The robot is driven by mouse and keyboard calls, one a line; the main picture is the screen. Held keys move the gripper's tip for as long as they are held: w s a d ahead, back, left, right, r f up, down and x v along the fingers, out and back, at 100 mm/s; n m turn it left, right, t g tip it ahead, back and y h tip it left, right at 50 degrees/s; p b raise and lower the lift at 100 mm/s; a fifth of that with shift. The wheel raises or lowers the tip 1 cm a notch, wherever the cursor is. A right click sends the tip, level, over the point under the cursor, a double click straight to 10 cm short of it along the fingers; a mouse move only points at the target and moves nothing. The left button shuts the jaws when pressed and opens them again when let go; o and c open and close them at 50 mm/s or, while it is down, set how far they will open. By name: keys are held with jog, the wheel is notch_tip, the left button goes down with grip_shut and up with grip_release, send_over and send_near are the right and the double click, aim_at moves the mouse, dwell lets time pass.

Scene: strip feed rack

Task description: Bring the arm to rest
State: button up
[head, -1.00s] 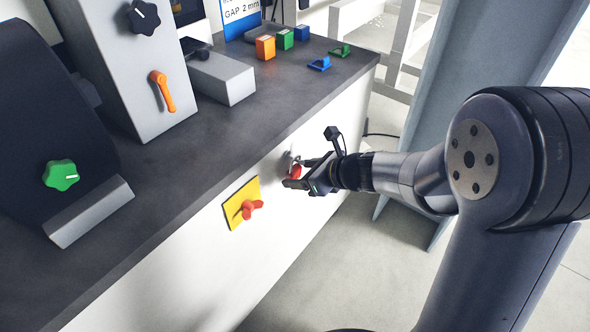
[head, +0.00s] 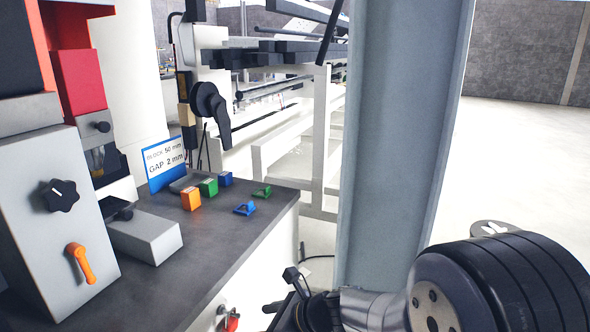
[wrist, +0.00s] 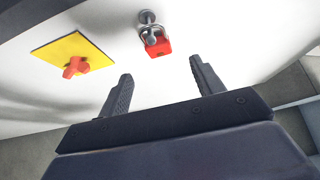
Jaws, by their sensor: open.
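My gripper (wrist: 162,88) is open and empty in the wrist view, its two dark fingers spread apart. A red padlock (wrist: 157,46) hangs from a metal hasp (wrist: 148,18) on the white bench front, ahead of and between the fingers, apart from them. In the head view my gripper (head: 284,308) is at the bottom edge, mostly cut off, beside the red padlock (head: 232,322). A yellow plate (wrist: 72,52) with a red rotary switch (wrist: 76,67) is on the same panel, left of the fingers.
The dark bench top (head: 190,235) carries orange (head: 191,199), green (head: 208,187) and blue (head: 225,179) blocks, and a sign (head: 164,164). A grey column (head: 395,140) stands right of the bench, close behind my arm. Open floor (head: 510,170) lies beyond it.

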aim_at(235, 326)
jog(key=b+x, duration=0.2)
jog(key=x, duration=0.8)
jog(key=shift+s+b, duration=0.15)
jog(key=shift+b, duration=0.2)
jog(key=shift+d, duration=0.15)
